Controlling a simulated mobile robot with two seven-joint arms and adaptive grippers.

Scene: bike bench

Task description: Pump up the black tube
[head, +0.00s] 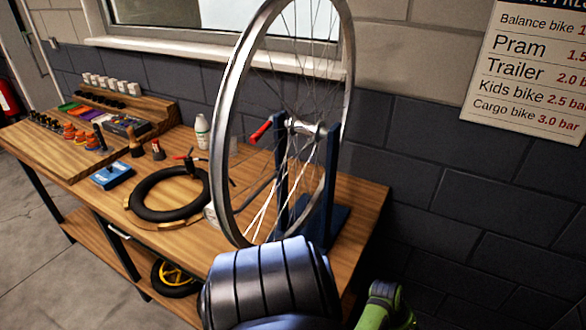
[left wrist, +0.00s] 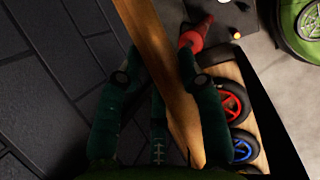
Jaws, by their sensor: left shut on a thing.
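The black tube (head: 141,203) is a round, thick ring lying flat on the bench in the head view, left of the bicycle wheel. A small red and black fitting (head: 188,158) stands at its far edge. A round white dial (head: 210,213) shows beside its right side, partly behind the wheel rim. In the left wrist view the dark green fingers of my left gripper (left wrist: 158,55) stand on both sides of a wooden strip. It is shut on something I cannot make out. A red tapered thing (left wrist: 196,35) is close to the right fingertip. My right gripper is not in view.
A large wheel (head: 228,120) stands upright in a blue stand (head: 330,190) on the bench (head: 365,205). A white bottle (head: 202,131), a blue box (head: 111,175) and racks of small parts are farther left. Small wheels (left wrist: 234,102) sit low in the left wrist view.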

